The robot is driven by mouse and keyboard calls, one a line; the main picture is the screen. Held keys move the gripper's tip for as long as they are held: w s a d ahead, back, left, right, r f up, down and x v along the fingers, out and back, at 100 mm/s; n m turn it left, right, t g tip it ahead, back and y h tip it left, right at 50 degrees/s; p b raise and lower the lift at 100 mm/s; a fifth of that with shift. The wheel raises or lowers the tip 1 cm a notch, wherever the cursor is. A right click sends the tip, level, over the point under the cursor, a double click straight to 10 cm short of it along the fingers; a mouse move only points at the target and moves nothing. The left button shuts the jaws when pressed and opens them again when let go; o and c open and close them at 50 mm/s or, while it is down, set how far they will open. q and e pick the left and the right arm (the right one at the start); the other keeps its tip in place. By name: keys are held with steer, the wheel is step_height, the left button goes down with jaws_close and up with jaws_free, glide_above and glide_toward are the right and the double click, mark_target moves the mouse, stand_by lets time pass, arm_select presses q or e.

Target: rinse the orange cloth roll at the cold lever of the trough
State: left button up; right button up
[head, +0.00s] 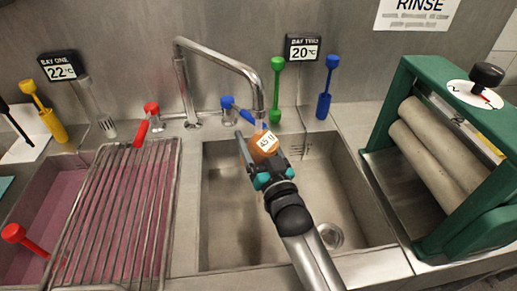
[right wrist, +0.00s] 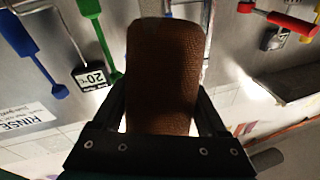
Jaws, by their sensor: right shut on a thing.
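The orange cloth roll (head: 262,148), with a white label on it, is held between the fingers of my right gripper (head: 262,158). It fills the middle of the right wrist view (right wrist: 165,75), where it looks brown and shadowed between both fingers. The roll is over the back of the steel trough (head: 222,235), just below the end of the bent spout (head: 246,70). The blue cold lever (head: 243,109) is just behind the roll and partly hidden near the spout tip. I see no clear water stream. My left gripper is not in view.
A red lever (head: 143,128) is left of the spout. A wire rack (head: 115,205) covers part of a pink bath at left. Green (head: 277,85) and blue (head: 326,90) upright tools stand behind the trough. A green roller wringer (head: 405,85) is at right. The trough's interior looks empty.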

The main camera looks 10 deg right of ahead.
steer(key=shift+w+d+r, duration=0.1)
steer(key=shift+w+d, duration=0.05)
steer(key=shift+d, duration=0.05)
steer(key=shift+w+d, duration=0.15)
steer(key=shift+d, duration=0.1)
steer(key=shift+a, duration=0.1)
steer(key=shift+s+a+p, duration=0.3)
steer(key=shift+a+p, duration=0.05)
steer(key=shift+p, duration=0.05)
steer(key=shift+d, duration=0.1)
steer(key=shift+w+d, duration=0.3)
steer(key=shift+d, duration=0.05)
steer(key=shift+a, duration=0.1)
stand_by(0.3)
steer(key=shift+s+a+p, duration=0.3)
steer(key=shift+a+p, duration=0.05)
steer(key=shift+d, duration=0.1)
